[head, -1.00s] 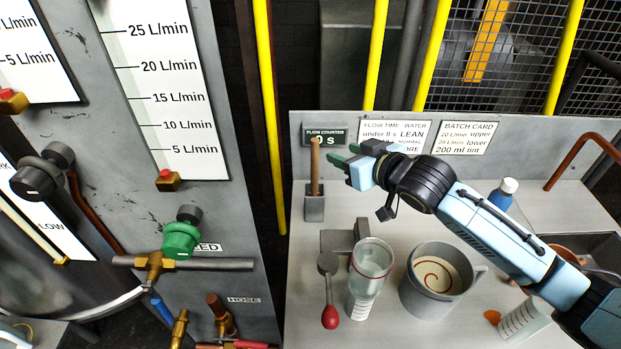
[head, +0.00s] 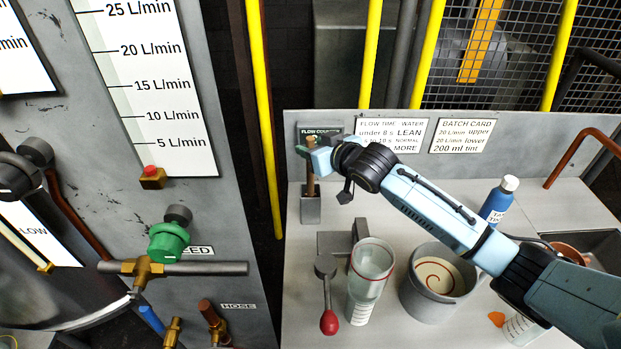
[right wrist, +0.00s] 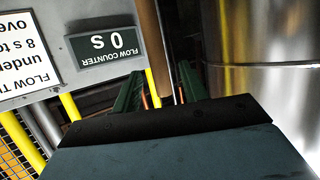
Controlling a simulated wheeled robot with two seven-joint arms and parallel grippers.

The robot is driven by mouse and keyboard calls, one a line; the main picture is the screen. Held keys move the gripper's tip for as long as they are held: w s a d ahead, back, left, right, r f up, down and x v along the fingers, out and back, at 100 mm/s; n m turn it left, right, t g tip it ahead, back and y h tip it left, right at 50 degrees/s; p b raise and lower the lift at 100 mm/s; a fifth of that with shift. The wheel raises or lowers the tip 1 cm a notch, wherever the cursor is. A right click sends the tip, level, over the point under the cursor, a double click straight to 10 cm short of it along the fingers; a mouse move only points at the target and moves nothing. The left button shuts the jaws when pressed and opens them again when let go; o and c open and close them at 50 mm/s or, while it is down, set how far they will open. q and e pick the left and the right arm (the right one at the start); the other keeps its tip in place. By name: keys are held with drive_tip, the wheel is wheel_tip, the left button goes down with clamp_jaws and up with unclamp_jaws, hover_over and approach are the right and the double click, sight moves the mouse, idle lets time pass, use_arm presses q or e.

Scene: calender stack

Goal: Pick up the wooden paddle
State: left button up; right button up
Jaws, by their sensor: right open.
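The wooden paddle (head: 311,184) stands upright in a small grey holder (head: 311,210) at the back left of the bench. Its upper part is partly hidden by my right gripper (head: 308,150) in the head view. In the right wrist view the paddle (right wrist: 149,40) runs down between the two green fingers of my right gripper (right wrist: 160,88). The fingers are apart, with a gap beside the paddle, and I see no grip on it. My left gripper is not in view.
A clear measuring cup (head: 370,275), a grey mug (head: 433,285) of cream liquid and a red-knobbed lever (head: 328,300) stand in front. A blue bottle (head: 497,203) is to the right. The backboard carries a flow counter (head: 320,131). A valve panel (head: 240,200) is at left.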

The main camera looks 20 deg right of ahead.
drive_tip(key=x, duration=0.3)
drive_tip(key=shift+f, duration=0.1)
drive_tip(key=shift+w, duration=0.1)
drive_tip(key=c, duration=0.8)
clamp_jaws()
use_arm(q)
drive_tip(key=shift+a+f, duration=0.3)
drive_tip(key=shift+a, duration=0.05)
